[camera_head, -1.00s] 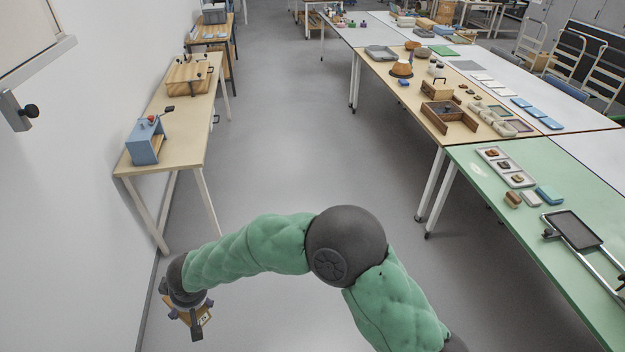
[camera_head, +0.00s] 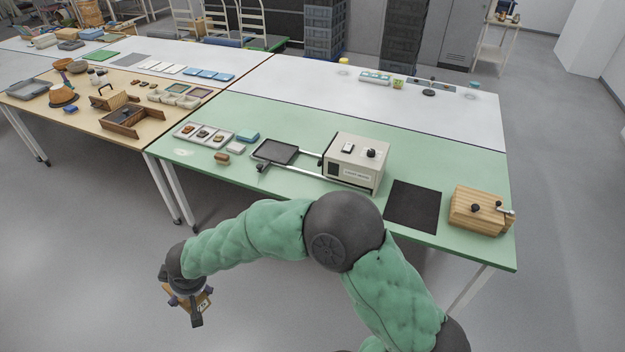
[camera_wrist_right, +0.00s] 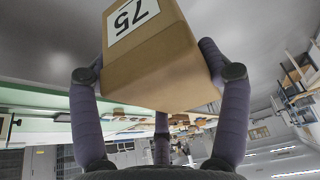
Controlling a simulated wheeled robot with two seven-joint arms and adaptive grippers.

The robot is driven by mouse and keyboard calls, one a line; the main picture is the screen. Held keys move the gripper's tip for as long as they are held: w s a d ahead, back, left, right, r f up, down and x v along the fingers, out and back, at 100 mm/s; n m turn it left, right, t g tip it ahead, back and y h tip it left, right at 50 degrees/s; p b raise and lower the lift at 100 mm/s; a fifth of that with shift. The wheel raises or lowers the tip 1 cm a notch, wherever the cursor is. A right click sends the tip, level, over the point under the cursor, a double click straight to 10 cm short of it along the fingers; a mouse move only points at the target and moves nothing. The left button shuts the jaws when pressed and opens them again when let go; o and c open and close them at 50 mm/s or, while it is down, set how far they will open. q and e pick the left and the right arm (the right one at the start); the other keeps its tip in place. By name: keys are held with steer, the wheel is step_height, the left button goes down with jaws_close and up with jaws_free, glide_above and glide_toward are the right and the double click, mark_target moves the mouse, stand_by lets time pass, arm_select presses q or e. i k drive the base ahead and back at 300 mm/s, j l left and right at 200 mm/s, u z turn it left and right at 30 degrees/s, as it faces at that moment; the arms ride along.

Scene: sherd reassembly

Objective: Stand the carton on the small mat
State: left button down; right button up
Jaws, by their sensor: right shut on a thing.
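The carton is a brown box with a white label reading 75; it fills the upper middle of the right wrist view (camera_wrist_right: 160,65). My right gripper (camera_wrist_right: 161,78) is shut on it, with dark fingers on both sides. In the head view the carton (camera_head: 204,303) and my right gripper (camera_head: 188,304) hang low at the left, above the floor and away from the tables. A flat dark square mat (camera_head: 413,206) lies bare on the green table; I cannot tell if it is the small mat. My left gripper is not in view.
The green table (camera_head: 290,113) holds a white box-shaped device (camera_head: 355,162), a wooden box (camera_head: 478,210) right of the mat, and trays at its left. A wooden-topped table (camera_head: 90,110) and white tables stand beyond. Open floor lies in front.

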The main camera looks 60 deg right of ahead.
mark_target(413, 204)
steer(key=l+z, duration=0.2)
steer(key=l, duration=0.3)
steer(key=l+z, duration=0.2)
steer(key=l, duration=0.3)
steer(key=l+z, duration=0.2)
steer(key=l, duration=0.3)
steer(key=i+l+z, duration=0.2)
steer(key=l, duration=0.25)
steer(key=i+l+z, duration=0.2)
steer(key=l, duration=0.3)
steer(key=k, duration=0.1)
